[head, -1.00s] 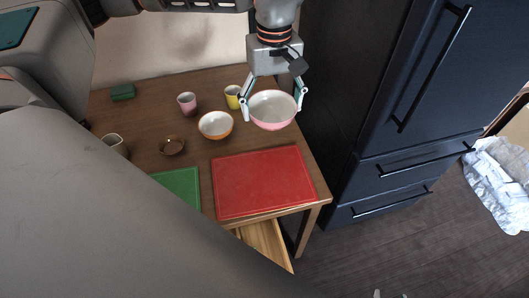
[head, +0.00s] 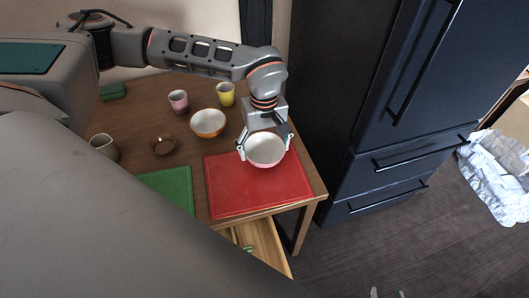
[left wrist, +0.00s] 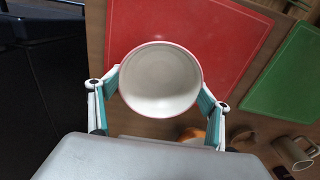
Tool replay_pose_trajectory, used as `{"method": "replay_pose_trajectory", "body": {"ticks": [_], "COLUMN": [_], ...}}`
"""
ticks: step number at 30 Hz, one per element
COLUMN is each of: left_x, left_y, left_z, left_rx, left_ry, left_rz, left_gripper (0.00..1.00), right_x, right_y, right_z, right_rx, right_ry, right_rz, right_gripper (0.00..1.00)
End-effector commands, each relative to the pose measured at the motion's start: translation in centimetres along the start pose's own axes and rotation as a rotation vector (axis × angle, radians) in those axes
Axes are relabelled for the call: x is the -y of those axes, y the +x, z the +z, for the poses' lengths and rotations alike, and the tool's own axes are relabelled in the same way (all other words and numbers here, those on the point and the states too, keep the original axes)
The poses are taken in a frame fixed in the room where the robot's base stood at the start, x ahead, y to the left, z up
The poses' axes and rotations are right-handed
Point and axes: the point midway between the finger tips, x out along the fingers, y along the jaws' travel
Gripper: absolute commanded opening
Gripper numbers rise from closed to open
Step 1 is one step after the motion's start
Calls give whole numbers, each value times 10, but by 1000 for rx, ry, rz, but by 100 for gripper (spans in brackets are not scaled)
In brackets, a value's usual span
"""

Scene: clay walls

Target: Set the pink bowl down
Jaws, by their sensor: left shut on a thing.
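The pink bowl (head: 266,157), white inside with a pink rim, is upright between the fingers of my left gripper (head: 264,150). My left gripper is shut on it, with one finger on each side. The bowl overlaps the back edge of the red board (head: 258,191); I cannot tell whether it touches it. In the left wrist view the bowl (left wrist: 160,80) sits between the fingers, with the red board (left wrist: 225,40) behind it. My right gripper (head: 387,294) shows only as two separated tips at the bottom edge.
An orange bowl (head: 208,123), a yellow cup (head: 226,94), a pink cup (head: 178,102), a brown dish (head: 163,146) and a mug (head: 103,148) stand left of the bowl. A green board (head: 168,188) lies left of the red one. A drawer (head: 262,245) is open below. A dark fridge (head: 400,110) stands right.

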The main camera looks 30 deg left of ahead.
Motion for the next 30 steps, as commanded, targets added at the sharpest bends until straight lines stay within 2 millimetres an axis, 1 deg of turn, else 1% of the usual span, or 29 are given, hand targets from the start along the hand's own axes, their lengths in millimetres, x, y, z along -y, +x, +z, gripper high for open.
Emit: {"method": "replay_pose_trajectory", "body": {"ticks": [1, 3, 5, 12, 16, 17, 18, 19, 30], "left_x": [1, 1, 0, 0, 0, 0, 0, 0, 0], "left_y": [11, 20, 24, 24, 27, 28, 27, 27, 25], "left_z": [1, 0, 0, 0, 0, 0, 0, 0, 0], "left_rx": [3, 1, 1, -1, 0, 0, 0, 0, 0], "left_ry": [-1, -1, -1, 0, 0, -1, 0, 0, 0], "left_rz": [-4, -2, -1, 0, -1, -2, -1, -1, 0], "left_gripper": [52, 52, 52, 52, 52, 80, 91, 94, 94], "right_x": [0, 0, 0, -2, -2, -2, -2, -2, -2], "right_y": [1, 1, 2, 2, 2, 2, 2, 2, 2], "right_z": [2, 4, 4, 2, 3, 3, 2, 2, 1], "right_rx": [2, 4, 4, 2, 2, 2, 2, 2, -1], "right_ry": [-1, -3, -4, -5, -6, -6, -6, -5, -5], "right_rz": [0, 1, 1, 3, 3, 3, 3, 3, 3], "right_gripper": [40, 40, 40, 40, 40, 40, 40, 40, 40]}}
